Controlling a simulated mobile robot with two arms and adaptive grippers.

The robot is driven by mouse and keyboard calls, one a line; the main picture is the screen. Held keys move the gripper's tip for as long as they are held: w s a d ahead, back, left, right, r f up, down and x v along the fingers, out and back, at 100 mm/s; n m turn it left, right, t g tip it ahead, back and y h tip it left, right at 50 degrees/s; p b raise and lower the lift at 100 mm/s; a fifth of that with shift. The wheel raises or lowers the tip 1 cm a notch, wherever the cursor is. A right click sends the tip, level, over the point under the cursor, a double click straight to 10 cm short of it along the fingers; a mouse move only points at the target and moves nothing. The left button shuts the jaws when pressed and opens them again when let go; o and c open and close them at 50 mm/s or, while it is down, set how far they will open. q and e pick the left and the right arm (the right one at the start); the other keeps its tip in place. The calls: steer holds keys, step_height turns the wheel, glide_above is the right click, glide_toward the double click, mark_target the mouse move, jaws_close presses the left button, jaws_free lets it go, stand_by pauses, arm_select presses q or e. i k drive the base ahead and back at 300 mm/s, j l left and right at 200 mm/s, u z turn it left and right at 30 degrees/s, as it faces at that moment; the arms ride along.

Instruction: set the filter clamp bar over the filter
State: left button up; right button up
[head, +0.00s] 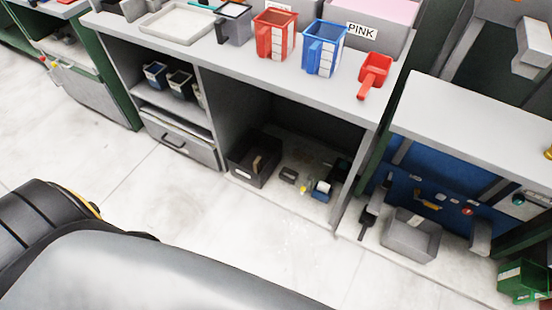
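I cannot make out a filter or a filter clamp bar in the head view. Some small parts (288,175) lie on the floor of the open bay under the bench, too small to identify. A dark arm-like shape fills the lower left corner, with a large grey rounded surface along the bottom; these look like parts of my own body. Neither gripper's fingers show.
A bench (225,62) carries a red jug (275,35), a blue jug (324,48), a red scoop (374,75) and a bin labelled PINK (362,32). A grey bin (410,235) stands under the right-hand table (480,125). The pale floor (150,200) before the bench is clear.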

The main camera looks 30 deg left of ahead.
mark_target(302, 189)
steer(key=j+u, duration=0.1)
steer(key=u, duration=0.3)
steer(key=i+j+z, duration=0.1)
steer(key=j, duration=0.25)
steer(key=i+j+z, duration=0.1)
steer(key=i+j, duration=0.2)
steer(key=i+j+z, duration=0.1)
steer(key=j, duration=0.3)
steer(key=i+j+z, duration=0.1)
steer(key=i+j, duration=0.15)
steer(key=j, duration=0.15)
steer(key=i+j+z, duration=0.1)
steer(key=j, duration=0.25)
